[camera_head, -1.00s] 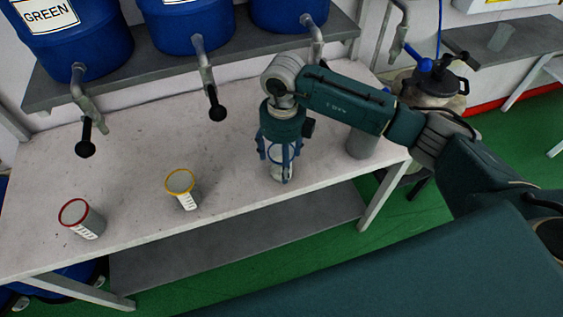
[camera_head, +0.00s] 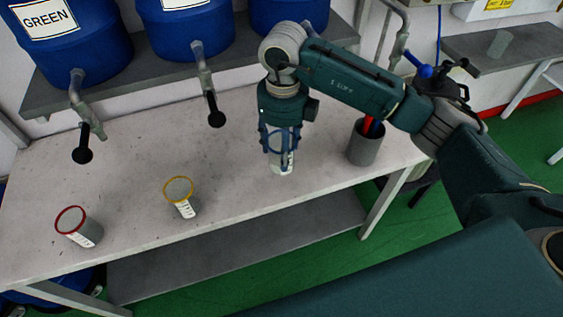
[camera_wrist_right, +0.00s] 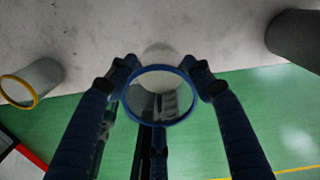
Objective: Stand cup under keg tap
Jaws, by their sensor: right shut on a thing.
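My right gripper (camera_head: 280,148) hangs over the right part of the table, fingers pointing down. It is shut on a clear cup with a blue rim (camera_wrist_right: 160,96). The cup's lower part, with a white scale, shows below the fingers in the head view (camera_head: 284,167); I cannot tell whether it touches the table. A keg with a black top (camera_head: 440,88) stands at the right behind my arm, partly hidden, with a black lever (camera_head: 458,67) and a blue fitting. Blue barrels with taps stand on the shelf: left tap (camera_head: 84,110), middle tap (camera_head: 205,80). My left gripper is out of view.
A yellow-rimmed cup (camera_head: 180,196) and a red-rimmed cup (camera_head: 79,227) stand on the table (camera_head: 130,165). A grey container (camera_head: 364,148) holding red and blue things is right of my gripper. Another cup (camera_head: 500,43) stands on the far right bench.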

